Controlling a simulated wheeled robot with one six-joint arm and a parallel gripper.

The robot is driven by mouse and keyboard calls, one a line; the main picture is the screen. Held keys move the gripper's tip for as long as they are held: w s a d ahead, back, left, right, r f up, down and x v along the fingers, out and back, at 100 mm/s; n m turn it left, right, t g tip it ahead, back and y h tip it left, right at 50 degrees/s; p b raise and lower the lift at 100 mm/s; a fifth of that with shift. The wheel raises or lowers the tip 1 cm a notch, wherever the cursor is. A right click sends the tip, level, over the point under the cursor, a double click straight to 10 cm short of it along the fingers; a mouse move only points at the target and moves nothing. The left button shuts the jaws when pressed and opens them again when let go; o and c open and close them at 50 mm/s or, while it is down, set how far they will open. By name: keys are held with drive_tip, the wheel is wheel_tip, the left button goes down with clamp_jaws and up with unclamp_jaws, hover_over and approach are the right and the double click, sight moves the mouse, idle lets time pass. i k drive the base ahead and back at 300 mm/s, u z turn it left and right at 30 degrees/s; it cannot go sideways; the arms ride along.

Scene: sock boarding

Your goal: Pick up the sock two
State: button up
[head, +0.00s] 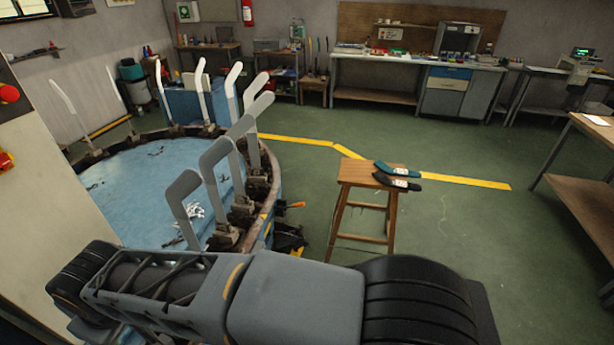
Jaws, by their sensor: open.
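Two dark socks lie on the wooden stool (354,174). The far sock (398,169) has a teal part and a pale label, and its right end reaches past the seat's edge. The near sock (396,181) lies just in front of it, also with a pale label and overhanging the right edge. I cannot tell which is sock two. My arm's links cross the bottom of the head view, with the stool beyond them. My gripper is not in view.
A round blue boarding machine (150,190) with several upright grey boards (184,205) stands left of the stool. A workbench (420,62) lines the back wall, and a wooden table (590,170) stands at the right. Green floor around the stool's right side is clear.

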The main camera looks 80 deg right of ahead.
sight(380, 164)
drive_tip(key=z, duration=4.4)
drive_tip(key=i, duration=4.3)
drive_tip(key=u, duration=4.05)
